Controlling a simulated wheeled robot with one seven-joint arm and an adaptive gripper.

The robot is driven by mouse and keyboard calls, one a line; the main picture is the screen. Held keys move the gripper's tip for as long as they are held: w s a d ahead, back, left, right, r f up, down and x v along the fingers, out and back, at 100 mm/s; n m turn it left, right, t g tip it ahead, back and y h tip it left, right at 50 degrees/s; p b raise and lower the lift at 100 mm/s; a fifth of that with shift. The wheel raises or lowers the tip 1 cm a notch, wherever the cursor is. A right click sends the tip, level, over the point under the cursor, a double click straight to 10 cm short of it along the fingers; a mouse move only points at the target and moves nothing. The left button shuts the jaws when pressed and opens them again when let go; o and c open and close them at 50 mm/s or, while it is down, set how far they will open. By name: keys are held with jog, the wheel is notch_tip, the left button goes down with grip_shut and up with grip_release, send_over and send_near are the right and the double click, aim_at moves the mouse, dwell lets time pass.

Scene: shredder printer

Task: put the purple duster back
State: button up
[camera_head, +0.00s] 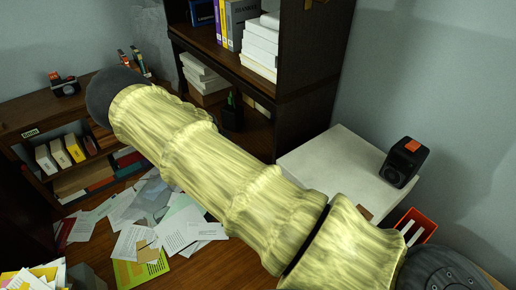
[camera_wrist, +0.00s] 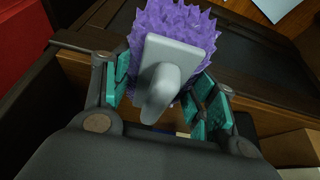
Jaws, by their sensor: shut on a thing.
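The purple duster (camera_wrist: 197,28) shows in the wrist view, with a spiky purple head and a grey backing plate and handle (camera_wrist: 165,80). My gripper (camera_wrist: 160,95) has its teal finger pads on both sides of the duster and is shut on it. The duster's lower part is partly hidden by the gripper's body. In the head view my arm crosses the picture, and neither the gripper nor the duster can be made out there.
A dark wooden edge (camera_wrist: 75,65) lies behind the duster in the wrist view. In the head view, a desk with scattered papers (camera_head: 140,235), a low shelf with books (camera_head: 75,160), a tall bookcase (camera_head: 300,110), a white cabinet (camera_head: 335,165) and a black speaker-like box (camera_head: 400,165) stand around.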

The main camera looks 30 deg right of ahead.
jog(key=p, duration=0.2)
send_over(260, 150)
jog(key=a, duration=0.1)
jog(key=shift+a, duration=0.15)
jog(key=shift+w+f+p, duration=0.1)
jog(key=shift+f+p, duration=0.55)
jog(key=shift+f, duration=1.05)
jog(key=shift+f, duration=0.15)
jog(key=o, duration=1.2)
jog(key=shift+o, duration=0.2)
jog(key=b+v, duration=0.1)
jog(key=v, duration=1.1)
